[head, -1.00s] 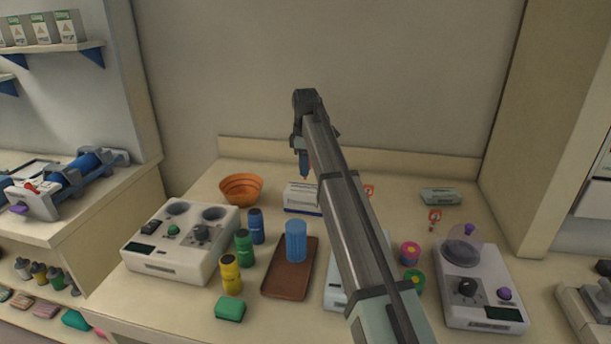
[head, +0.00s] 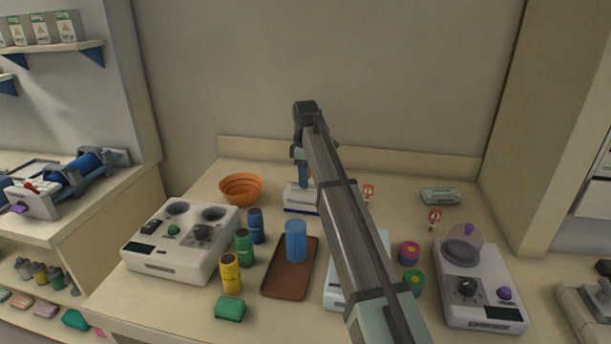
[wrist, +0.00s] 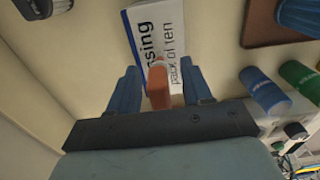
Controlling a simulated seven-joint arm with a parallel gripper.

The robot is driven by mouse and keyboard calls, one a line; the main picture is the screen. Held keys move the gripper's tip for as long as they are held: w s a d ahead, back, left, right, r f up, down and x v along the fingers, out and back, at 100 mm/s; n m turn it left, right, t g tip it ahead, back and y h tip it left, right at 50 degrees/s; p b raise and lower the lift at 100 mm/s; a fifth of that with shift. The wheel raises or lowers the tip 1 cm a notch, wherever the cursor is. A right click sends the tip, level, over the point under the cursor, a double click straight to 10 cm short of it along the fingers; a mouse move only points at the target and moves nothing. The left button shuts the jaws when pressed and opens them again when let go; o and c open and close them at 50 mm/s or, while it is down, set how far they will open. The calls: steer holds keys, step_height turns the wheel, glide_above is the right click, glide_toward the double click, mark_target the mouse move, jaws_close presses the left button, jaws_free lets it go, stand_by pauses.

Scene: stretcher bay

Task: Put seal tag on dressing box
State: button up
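The dressing box (head: 301,208) is white and blue and lies at the back of the counter. Its printed top fills the upper middle of the wrist view (wrist: 176,30). My gripper (wrist: 160,82) is over the box's near edge, pointing down. An orange-brown seal tag (wrist: 157,85) is between its two blue fingers, with a gap visible on each side. The tag's far end overlaps the box in the wrist view; I cannot tell whether it touches. In the head view my arm covers part of the box. Two other red-and-white tags (head: 368,192) (head: 434,216) are to the right.
An orange bowl (head: 241,188) is left of the box. In front are blue, green and yellow bottles (head: 231,274), a brown tray (head: 285,284) with a blue cup (head: 296,240), and a green block (head: 230,309). White devices (head: 165,263) (head: 484,315) flank the counter.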

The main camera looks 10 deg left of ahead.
steer(key=shift+r, duration=0.1)
step_height(320, 180, up, 12)
steer(key=shift+r, duration=0.1)
stand_by(0.6)
